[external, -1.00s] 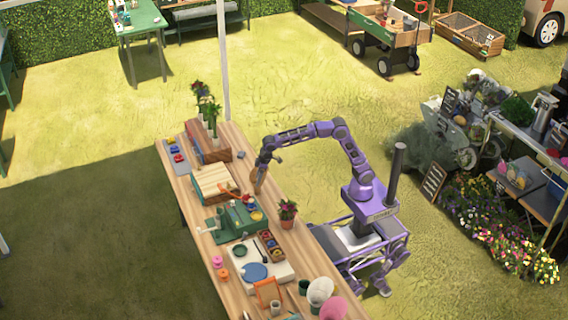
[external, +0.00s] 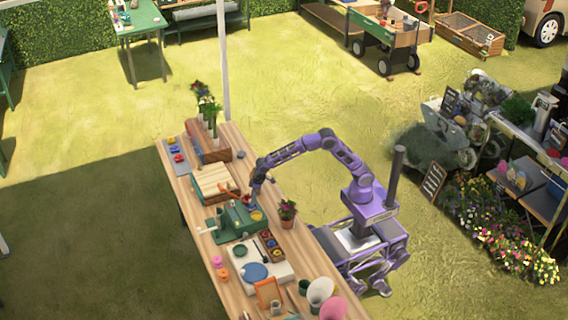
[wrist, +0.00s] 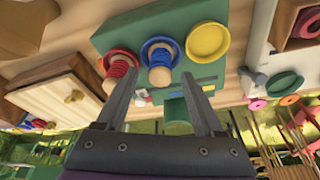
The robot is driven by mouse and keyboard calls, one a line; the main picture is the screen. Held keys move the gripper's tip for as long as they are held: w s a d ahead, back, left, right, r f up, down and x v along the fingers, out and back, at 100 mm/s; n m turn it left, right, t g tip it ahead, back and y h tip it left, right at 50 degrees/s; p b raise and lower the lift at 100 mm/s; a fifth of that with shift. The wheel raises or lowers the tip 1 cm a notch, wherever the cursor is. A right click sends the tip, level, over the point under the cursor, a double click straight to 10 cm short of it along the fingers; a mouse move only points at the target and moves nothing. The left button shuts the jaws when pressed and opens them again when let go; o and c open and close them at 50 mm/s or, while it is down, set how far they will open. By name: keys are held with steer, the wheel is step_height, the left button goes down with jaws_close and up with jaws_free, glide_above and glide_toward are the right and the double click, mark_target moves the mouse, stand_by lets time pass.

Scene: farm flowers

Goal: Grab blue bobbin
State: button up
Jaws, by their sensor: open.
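A blue bobbin (wrist: 160,56) with a pale wooden core sits on the green machine (wrist: 185,90), in the upper middle of the wrist view. A red bobbin (wrist: 118,68) is just left of it and a yellow dish (wrist: 208,42) is to its right. My gripper (wrist: 160,76) is open, its two fingers apart with nothing held. In the wrist view the fingertips frame the blue bobbin, the left one overlapping the red bobbin's edge. In the external view my gripper (external: 253,203) is low over the green machine (external: 236,221). I cannot tell whether it touches anything.
A potted plant (external: 287,213) stands on the table right of my gripper. A wooden box (external: 212,184) lies behind the machine. A tray of coloured spools (external: 271,246) and a white board (external: 245,266) are in front.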

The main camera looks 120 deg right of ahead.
steer(key=x, duration=0.3)
steer(key=shift+f, duration=0.25)
jaws_close()
